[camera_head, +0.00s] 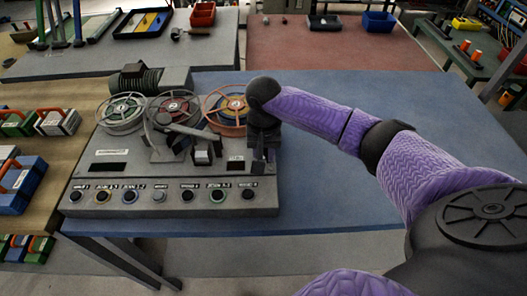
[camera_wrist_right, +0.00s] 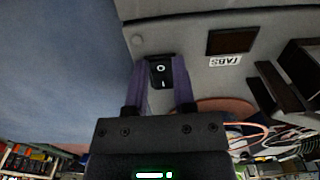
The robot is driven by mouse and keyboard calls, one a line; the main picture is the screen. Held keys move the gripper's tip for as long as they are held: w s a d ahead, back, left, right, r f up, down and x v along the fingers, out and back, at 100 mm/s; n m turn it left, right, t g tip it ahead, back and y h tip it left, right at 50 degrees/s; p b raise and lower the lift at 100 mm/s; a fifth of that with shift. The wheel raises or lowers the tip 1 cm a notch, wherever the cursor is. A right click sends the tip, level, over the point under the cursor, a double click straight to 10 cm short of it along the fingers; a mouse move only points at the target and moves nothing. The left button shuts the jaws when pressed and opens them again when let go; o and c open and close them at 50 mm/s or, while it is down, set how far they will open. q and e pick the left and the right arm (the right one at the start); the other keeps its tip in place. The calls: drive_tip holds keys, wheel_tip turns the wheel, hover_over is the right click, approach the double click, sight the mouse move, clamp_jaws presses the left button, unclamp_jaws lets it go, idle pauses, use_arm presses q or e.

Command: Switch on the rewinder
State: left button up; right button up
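The rewinder (camera_head: 110,165) is a grey machine with several reels on top and a row of knobs along its front; it stands on the blue table. In the right wrist view a black rocker switch (camera_wrist_right: 161,72) with white marks sits on its grey panel. My right gripper (camera_head: 258,165) is over the right end of the machine and hides the switch in the head view. In the wrist view its two purple fingers (camera_wrist_right: 160,86) are apart, one on each side of the switch. I cannot tell whether they touch it. My left gripper is not in view.
The blue table (camera_head: 345,195) is clear right of the machine. A panel label (camera_wrist_right: 226,61) and dark window (camera_wrist_right: 231,41) lie beside the switch. The orange-rimmed reel (camera_head: 226,105) is close to my right wrist. Green and blue cases (camera_head: 18,185) stand at the left.

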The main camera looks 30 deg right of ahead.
clamp_jaws()
drive_tip(key=shift+w+r+g+y+p, duration=0.1)
drive_tip(key=shift+r+g+y+p, duration=0.3)
drive_tip(key=shift+p, duration=0.85)
drive_tip(key=shift+w+d+f+g, duration=0.1)
drive_tip(key=shift+w+f+g, duration=0.1)
drive_tip(key=shift+g, duration=0.3)
drive_tip(key=shift+f+b, duration=0.1)
drive_tip(key=shift+b, duration=0.25)
drive_tip(key=shift+g+y, duration=0.4)
drive_tip(key=o, duration=0.9)
unclamp_jaws()
drive_tip(key=shift+d, duration=0.1)
drive_tip(key=shift+c, duration=0.2)
